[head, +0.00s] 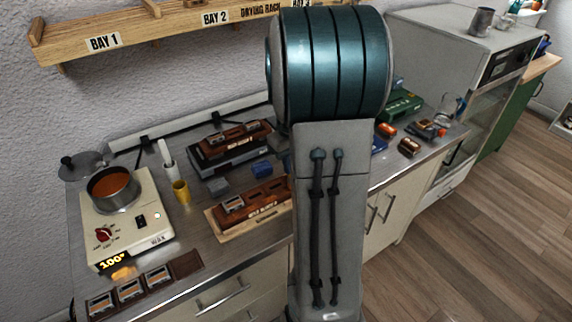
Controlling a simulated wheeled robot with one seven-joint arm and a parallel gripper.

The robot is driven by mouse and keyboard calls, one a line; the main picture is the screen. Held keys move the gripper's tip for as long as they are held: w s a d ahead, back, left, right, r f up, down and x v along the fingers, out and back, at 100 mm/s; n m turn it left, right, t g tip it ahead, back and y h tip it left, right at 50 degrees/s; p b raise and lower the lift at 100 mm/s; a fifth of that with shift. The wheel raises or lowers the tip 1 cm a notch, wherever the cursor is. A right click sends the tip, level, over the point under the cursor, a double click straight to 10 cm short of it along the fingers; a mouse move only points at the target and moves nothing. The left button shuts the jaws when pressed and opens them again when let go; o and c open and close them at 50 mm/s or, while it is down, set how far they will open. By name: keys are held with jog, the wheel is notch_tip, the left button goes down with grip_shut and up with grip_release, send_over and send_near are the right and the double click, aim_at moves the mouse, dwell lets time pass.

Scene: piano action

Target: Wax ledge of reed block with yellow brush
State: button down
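A brown wooden block (264,198) with metal plates on top lies on a pale wooden board (228,236) at mid-bench; its label is too small to read. A similar brown block (222,142) sits behind it on a dark base. I cannot tell which is the reed block. A pot (113,188) of orange-brown liquid stands on a cream hotplate (134,238) marked "WAX", showing 100°. A small yellow cup-like thing (181,191) stands to its right, beside a white upright thing (167,160). I cannot make out a yellow brush. My gripper is not in view; my arm fills the centre.
Several small framed pieces (131,290) lie in a tray at the front left edge. Small grey (218,186) and blue (262,168) blocks lie between the brown blocks. A drying rack (150,28) hangs above. Orange and dark items (409,147) lie right of my arm, before a grey cabinet.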

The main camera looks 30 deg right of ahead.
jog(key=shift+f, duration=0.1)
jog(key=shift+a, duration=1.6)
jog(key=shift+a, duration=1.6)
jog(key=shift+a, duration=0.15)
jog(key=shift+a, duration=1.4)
